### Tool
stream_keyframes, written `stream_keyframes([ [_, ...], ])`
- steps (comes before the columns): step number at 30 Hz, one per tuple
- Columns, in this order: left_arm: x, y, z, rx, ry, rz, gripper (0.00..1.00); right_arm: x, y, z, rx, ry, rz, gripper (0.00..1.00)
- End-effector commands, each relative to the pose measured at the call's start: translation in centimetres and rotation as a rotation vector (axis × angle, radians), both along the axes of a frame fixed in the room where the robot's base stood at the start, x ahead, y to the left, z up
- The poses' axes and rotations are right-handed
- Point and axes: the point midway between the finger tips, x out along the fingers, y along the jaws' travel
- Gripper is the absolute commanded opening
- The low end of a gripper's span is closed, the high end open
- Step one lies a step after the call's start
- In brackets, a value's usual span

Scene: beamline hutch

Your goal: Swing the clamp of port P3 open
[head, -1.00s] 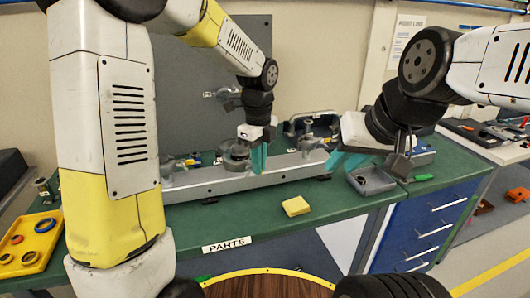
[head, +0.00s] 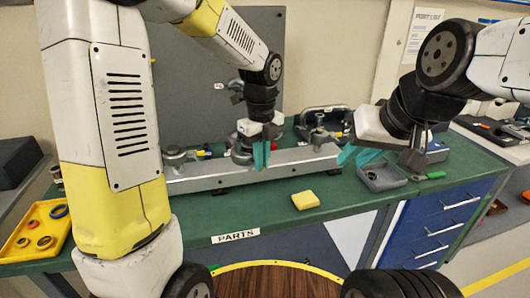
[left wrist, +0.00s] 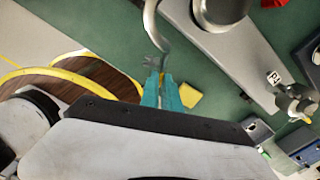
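A grey metal rail (head: 205,178) with several round clamped ports stands along the bench. In the head view, my left gripper (head: 261,155) points down at the rail's front edge, beside the middle port (head: 241,152), which the arm partly hides. In the left wrist view, the left fingertips (left wrist: 161,92) are close together at a small forked metal piece (left wrist: 155,63) on a curved clamp arm (left wrist: 151,22). I cannot tell whether they hold it. I cannot read P3 on any port. My right gripper (head: 358,156) is open and empty, in front of the rail's right end.
A yellow block (head: 305,200) lies in front of the rail. A grey bin (head: 381,178) and a green-handled tool (head: 430,176) are at the right. A yellow tray (head: 36,232) with rings is at the left. The bench front by the PARTS label (head: 236,236) is clear.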

Motion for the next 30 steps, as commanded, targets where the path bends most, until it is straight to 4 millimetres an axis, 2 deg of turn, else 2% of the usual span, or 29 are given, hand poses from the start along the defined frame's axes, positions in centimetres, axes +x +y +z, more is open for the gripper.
stream_keyframes([
  [1,0.1,0.2,0.1,0.003,-0.002,0.0,0.14,0.0,0.0,0.0,0.0,0.0,0.0,0.25],
  [3,0.0,0.2,0.1,0.003,-0.002,0.0,0.28,0.0,0.0,0.0,0.0,0.0,0.0,0.25],
  [14,0.0,0.1,0.3,0.001,0.0,0.001,0.28,0.0,0.0,0.0,0.0,0.0,0.0,0.25],
  [17,0.1,0.1,1.4,0.001,-0.002,0.002,0.28,0.0,0.0,0.0,0.0,0.0,0.0,0.25],
  [24,0.1,0.1,5.5,0.001,-0.004,0.001,0.28,0.0,0.0,0.0,0.0,0.0,0.0,0.25],
  [30,0.1,0.1,7.6,0.001,-0.001,0.001,0.28,0.0,0.0,0.0,0.0,0.0,0.0,0.25],
])
